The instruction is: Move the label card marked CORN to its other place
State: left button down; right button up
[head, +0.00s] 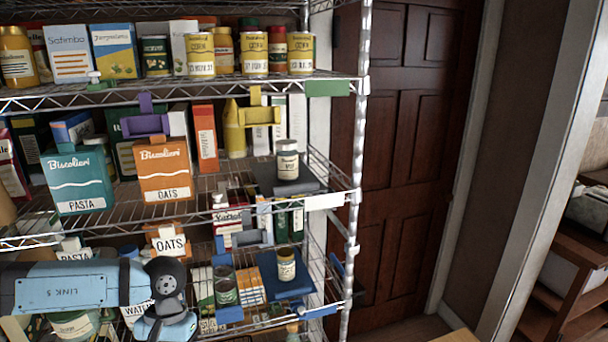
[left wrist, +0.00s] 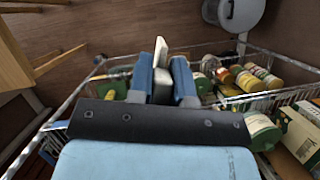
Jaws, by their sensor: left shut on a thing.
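My left gripper (left wrist: 161,78) shows in the left wrist view, its two blue fingers shut on a thin pale card (left wrist: 160,50) that stands up between them. The card is seen nearly edge-on and no word on it can be read. In the head view only my left arm shows at lower left; its fingertips and the held card cannot be made out there. Several yellow-labelled cans (head: 254,54) stand on the top shelf (head: 190,90); some labels seem to read CORN. My right gripper is in neither view.
A blank green tag (head: 327,88) sits on the top shelf's front edge, and a white tag (head: 323,201) on the middle shelf's edge. Teal PASTA (head: 77,182) and orange OATS (head: 165,170) boxes stand on the middle shelf. Right of the rack's post is a brown door (head: 405,140).

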pick_arm(q)
jog(key=shift+s+f, duration=0.1)
jog(key=shift+f, duration=0.2)
